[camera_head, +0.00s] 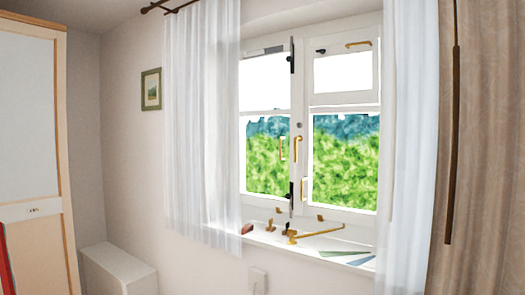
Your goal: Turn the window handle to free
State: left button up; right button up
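The window (300,103) stands in the wall right of centre, with a left and a right casement. A brass window handle (297,150) sits on the middle upright and hangs roughly vertical, its lower end downward. A second slim brass piece (282,149) shows just left of it, against the left pane. Another brass handle (358,44) lies roughly level at the top of the small upper right pane. I cannot tell whether the casements are latched. Neither of my grippers is in view.
The white sill (330,243) holds a long brass stay (314,233), small brass fittings, a dark red object (247,228) and flat papers (344,253). Sheer curtains (203,130) hang at both sides. A white box-like unit (118,270) and a wardrobe (30,130) stand left.

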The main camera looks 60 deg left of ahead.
aim_at(300, 139)
jog(key=u, duration=1.6)
